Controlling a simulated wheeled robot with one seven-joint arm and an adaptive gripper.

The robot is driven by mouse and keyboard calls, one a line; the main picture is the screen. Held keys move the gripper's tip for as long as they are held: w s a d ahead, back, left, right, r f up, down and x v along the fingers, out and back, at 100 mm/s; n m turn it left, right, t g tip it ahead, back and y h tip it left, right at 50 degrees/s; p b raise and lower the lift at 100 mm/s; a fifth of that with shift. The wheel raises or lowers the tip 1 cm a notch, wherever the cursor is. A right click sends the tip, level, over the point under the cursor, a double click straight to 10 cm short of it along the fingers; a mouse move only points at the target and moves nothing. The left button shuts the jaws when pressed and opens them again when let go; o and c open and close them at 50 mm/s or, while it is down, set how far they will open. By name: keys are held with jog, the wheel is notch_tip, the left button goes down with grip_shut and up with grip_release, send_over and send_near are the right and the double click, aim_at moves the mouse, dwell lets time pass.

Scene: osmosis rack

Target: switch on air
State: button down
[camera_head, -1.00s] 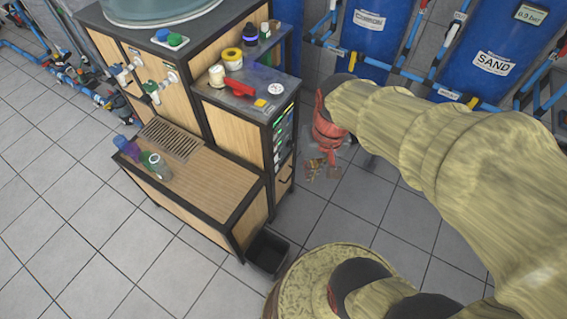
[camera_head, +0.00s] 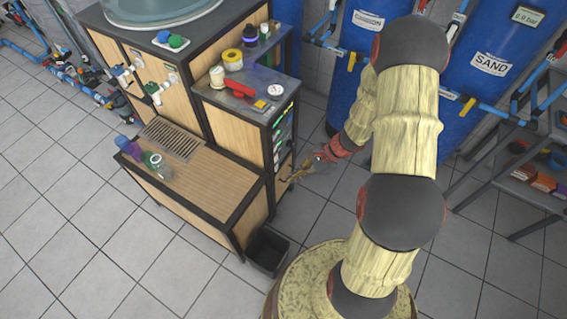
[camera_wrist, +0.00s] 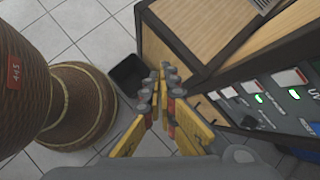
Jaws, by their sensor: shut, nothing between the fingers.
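The switch panel (camera_head: 283,140) is on the narrow dark side of the wooden cabinet in the head view, with small labels and lights. In the wrist view the panel (camera_wrist: 270,92) lies at the right, with several white switches (camera_wrist: 250,87) and lit green lamps (camera_wrist: 259,98). One label there reads UV; I cannot tell which switch is for air. My gripper (camera_head: 292,176) is low beside the panel's side of the cabinet. In the wrist view my gripper (camera_wrist: 167,82) is shut and empty, left of the panel and apart from the switches.
A black bin (camera_head: 267,251) stands on the floor by the cabinet. A red object (camera_head: 240,88), yellow tape (camera_head: 233,59) and a gauge (camera_head: 276,90) are on the cabinet top. Blue tanks (camera_head: 357,60) and pipes stand behind my arm. A shelf (camera_head: 520,180) is at the right.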

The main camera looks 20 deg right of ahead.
aim_at(276, 158)
jog(key=w+d+f+m+t+h, duration=0.3)
jog(key=w+d+f+m+t, duration=0.1)
jog(key=w+d+f+m, duration=0.5)
jog(key=shift+f+m, duration=0.15)
jog(key=shift+m, duration=0.55)
jog(key=w+a+r+b+x, duration=0.1)
jog(key=b+x, duration=0.2)
jog(key=x, duration=1)
jog(key=shift+w+a+r+b, duration=0.2)
jog(key=shift+w+r+b, duration=0.15)
jog(key=shift+w+r, duration=0.1)
